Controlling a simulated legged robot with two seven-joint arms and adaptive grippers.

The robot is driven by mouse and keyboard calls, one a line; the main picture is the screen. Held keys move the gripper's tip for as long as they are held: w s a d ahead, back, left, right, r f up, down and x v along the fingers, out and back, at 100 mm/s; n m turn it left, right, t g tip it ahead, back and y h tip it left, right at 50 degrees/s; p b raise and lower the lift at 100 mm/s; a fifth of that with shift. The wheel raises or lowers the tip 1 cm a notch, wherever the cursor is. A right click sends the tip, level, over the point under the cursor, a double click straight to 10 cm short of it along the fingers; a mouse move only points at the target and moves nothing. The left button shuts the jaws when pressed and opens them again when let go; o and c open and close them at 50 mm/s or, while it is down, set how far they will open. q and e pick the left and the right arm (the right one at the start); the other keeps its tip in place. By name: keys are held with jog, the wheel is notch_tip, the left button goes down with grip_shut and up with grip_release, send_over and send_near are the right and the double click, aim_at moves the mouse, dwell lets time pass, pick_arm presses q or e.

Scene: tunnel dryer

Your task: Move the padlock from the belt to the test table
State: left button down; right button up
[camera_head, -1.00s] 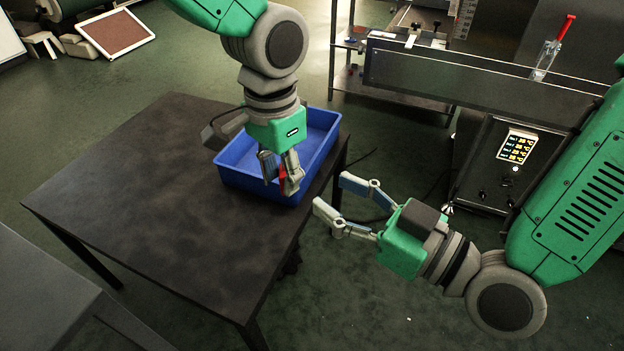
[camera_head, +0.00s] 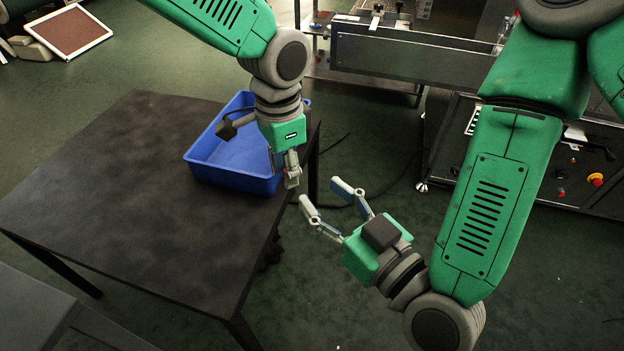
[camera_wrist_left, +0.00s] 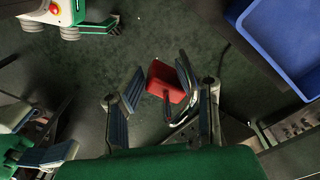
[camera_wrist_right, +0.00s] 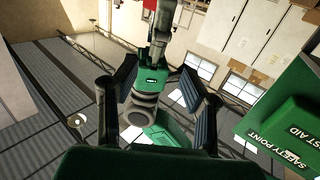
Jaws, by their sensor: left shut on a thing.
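In the head view my left gripper (camera_head: 290,178) points down at the right edge of the dark table (camera_head: 110,190), beside the blue bin's right end. A bit of red (camera_wrist_right: 150,5) shows past that gripper in the right wrist view. My right gripper (camera_head: 325,198) is open and empty, lower and to the right, off the table's edge.
The blue bin (camera_head: 205,172) stands at the table's far right corner; the rest of the tabletop is bare. A grey machine with a long side rail (camera_head: 400,58) stands at the back. A grey surface (camera_head: 30,310) is at lower left. Floor lies between table and machine.

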jog(key=x, duration=1.1)
jog(key=shift+w+a, duration=0.15)
jog(key=shift+w, duration=0.1)
grip_shut()
pick_arm(q)
jog(key=c, duration=1.1)
grip_release()
